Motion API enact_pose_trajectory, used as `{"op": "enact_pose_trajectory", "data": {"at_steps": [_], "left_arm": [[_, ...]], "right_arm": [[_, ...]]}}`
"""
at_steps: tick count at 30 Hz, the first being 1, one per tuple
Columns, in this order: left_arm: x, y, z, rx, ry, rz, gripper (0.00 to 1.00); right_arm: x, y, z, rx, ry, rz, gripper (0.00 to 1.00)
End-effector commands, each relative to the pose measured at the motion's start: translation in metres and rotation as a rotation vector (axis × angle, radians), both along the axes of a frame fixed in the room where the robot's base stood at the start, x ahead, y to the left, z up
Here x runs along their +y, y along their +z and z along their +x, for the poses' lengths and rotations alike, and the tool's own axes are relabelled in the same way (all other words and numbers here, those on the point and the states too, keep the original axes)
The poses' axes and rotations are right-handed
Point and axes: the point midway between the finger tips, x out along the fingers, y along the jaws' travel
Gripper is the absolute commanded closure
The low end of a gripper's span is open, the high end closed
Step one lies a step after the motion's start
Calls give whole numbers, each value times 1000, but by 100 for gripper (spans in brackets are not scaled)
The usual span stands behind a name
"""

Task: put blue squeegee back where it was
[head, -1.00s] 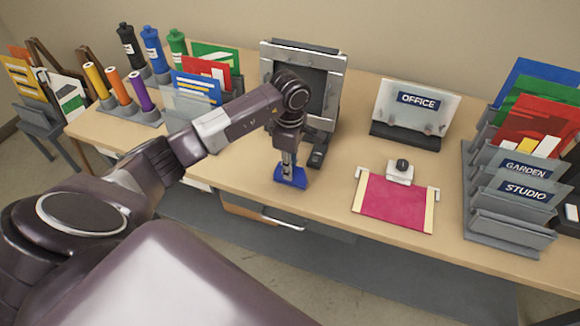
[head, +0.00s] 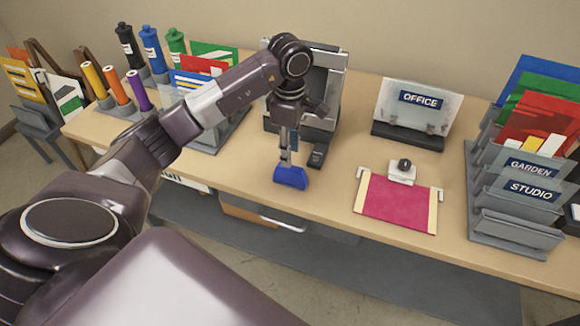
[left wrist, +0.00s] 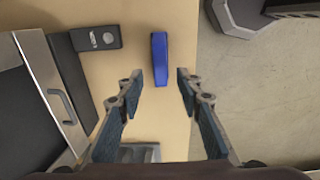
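The blue squeegee (head: 290,178) is near the front edge of the table, in front of the laminator-like machine (head: 329,80). In the left wrist view the squeegee (left wrist: 159,57) is a narrow blue bar just beyond my fingertips. My left gripper (head: 288,160) is above it in the head view. In the left wrist view my left gripper (left wrist: 160,76) has its fingers spread, with bare table on both sides of the bar and no finger touching it. The fingertips hide a little of the squeegee in the head view. My right gripper is not in view.
A small dark block (head: 317,155) lies right of the squeegee. A red sheet on a pale frame (head: 398,203), an OFFICE sign (head: 418,100) and a file rack (head: 510,235) stand further right. Bottles and coloured rolls (head: 118,87) stand at the left.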

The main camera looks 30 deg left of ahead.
Motion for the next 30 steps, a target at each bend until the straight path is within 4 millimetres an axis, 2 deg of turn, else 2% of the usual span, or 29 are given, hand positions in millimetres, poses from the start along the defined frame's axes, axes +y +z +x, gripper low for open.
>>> {"op": "enact_pose_trajectory", "data": {"at_steps": [1,6,10,27,30], "left_arm": [[0,9,2,-6,-1,1,67],[0,37,1,-3,0,1,67],[0,48,0,-1,-1,1,67],[0,51,0,1,-1,0,67],[-8,48,1,-4,-8,-21,67]], "right_arm": [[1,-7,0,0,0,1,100],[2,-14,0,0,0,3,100],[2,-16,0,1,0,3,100],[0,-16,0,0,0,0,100],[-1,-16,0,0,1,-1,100]]}}
